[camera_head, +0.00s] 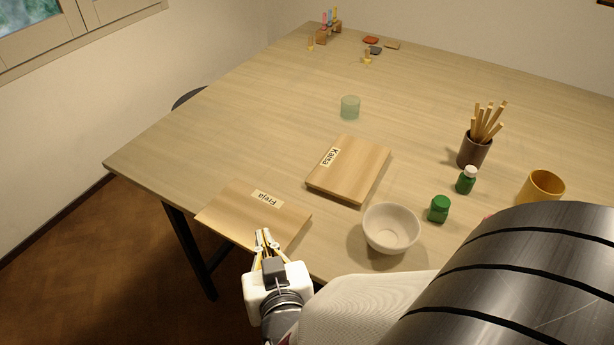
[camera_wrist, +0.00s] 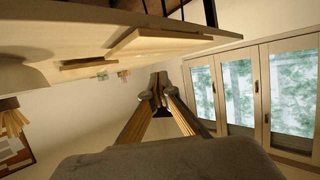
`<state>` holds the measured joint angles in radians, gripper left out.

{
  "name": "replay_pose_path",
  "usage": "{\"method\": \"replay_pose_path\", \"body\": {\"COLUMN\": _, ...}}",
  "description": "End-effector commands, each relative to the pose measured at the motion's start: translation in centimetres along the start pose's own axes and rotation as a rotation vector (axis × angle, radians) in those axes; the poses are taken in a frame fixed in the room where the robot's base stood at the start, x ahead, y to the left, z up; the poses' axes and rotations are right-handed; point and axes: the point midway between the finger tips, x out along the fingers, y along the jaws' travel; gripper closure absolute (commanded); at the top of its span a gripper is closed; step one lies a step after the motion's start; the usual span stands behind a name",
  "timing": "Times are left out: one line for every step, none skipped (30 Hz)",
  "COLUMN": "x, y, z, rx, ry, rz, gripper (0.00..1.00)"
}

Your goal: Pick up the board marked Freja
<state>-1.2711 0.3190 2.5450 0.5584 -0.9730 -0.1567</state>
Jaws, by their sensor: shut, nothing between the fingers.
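The board marked Freja (camera_head: 233,211) is a flat, pale wooden board with a white name label, in the head view. It lies at the near left edge of the table and appears to stick out past it. My gripper (camera_head: 263,234) is shut and empty at the board's near edge, overlapping it in the picture. In the wrist view, the board (camera_wrist: 165,41) shows from a low angle above my gripper (camera_wrist: 158,84), with a gap between them in the picture. I cannot tell whether they touch.
A board marked Kaisa (camera_head: 355,172) lies to the right on the table (camera_head: 250,120). A white bowl (camera_head: 391,227), green jars (camera_head: 438,209) (camera_head: 466,180), a dark cup of sticks (camera_head: 473,151) and a yellow cup (camera_head: 541,187) stand further right. A glass (camera_head: 350,107) stands behind.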

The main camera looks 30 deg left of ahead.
Motion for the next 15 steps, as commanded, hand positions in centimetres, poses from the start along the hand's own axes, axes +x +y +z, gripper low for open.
{"method": "replay_pose_path", "body": {"x": 0.0, "y": 0.0, "z": 0.0, "rx": 0.0, "ry": 0.0, "rz": 0.0, "gripper": 1.0}}
{"method": "replay_pose_path", "body": {"x": 0.0, "y": 0.0, "z": 0.0, "rx": 0.0, "ry": 0.0, "rz": 0.0, "gripper": 1.0}}
{"method": "replay_pose_path", "body": {"x": 0.0, "y": 0.0, "z": 0.0, "rx": 0.0, "ry": 0.0, "rz": 0.0, "gripper": 1.0}}
{"method": "replay_pose_path", "body": {"x": 0.0, "y": 0.0, "z": 0.0, "rx": 0.0, "ry": 0.0, "rz": 0.0, "gripper": 1.0}}
{"method": "replay_pose_path", "body": {"x": 0.0, "y": 0.0, "z": 0.0, "rx": 0.0, "ry": 0.0, "rz": 0.0, "gripper": 1.0}}
{"method": "replay_pose_path", "body": {"x": 0.0, "y": 0.0, "z": 0.0, "rx": 0.0, "ry": 0.0, "rz": 0.0, "gripper": 0.95}}
{"method": "replay_pose_path", "body": {"x": 0.0, "y": 0.0, "z": 0.0, "rx": 0.0, "ry": 0.0, "rz": 0.0, "gripper": 0.87}}
{"method": "replay_pose_path", "body": {"x": 0.0, "y": 0.0, "z": 0.0, "rx": 0.0, "ry": 0.0, "rz": -0.001, "gripper": 0.79}}
{"method": "replay_pose_path", "body": {"x": 0.0, "y": -0.1, "z": 0.0, "rx": -0.001, "ry": 0.0, "rz": -0.003, "gripper": 0.72}}
{"method": "replay_pose_path", "body": {"x": -0.1, "y": -0.3, "z": 0.0, "rx": -0.002, "ry": 0.0, "rz": -0.005, "gripper": 0.72}}
{"method": "replay_pose_path", "body": {"x": -0.1, "y": -0.4, "z": 0.1, "rx": -0.003, "ry": -0.001, "rz": -0.008, "gripper": 0.72}}
{"method": "replay_pose_path", "body": {"x": -0.1, "y": -0.8, "z": 0.3, "rx": -0.007, "ry": -0.004, "rz": -0.013, "gripper": 0.72}}
{"method": "replay_pose_path", "body": {"x": -0.1, "y": -1.1, "z": 0.6, "rx": -0.012, "ry": -0.008, "rz": -0.019, "gripper": 0.72}}
{"method": "replay_pose_path", "body": {"x": -0.2, "y": -1.4, "z": 0.9, "rx": -0.018, "ry": -0.015, "rz": -0.025, "gripper": 0.72}}
{"method": "replay_pose_path", "body": {"x": -0.2, "y": -2.0, "z": 1.6, "rx": -0.027, "ry": -0.025, "rz": -0.033, "gripper": 0.72}}
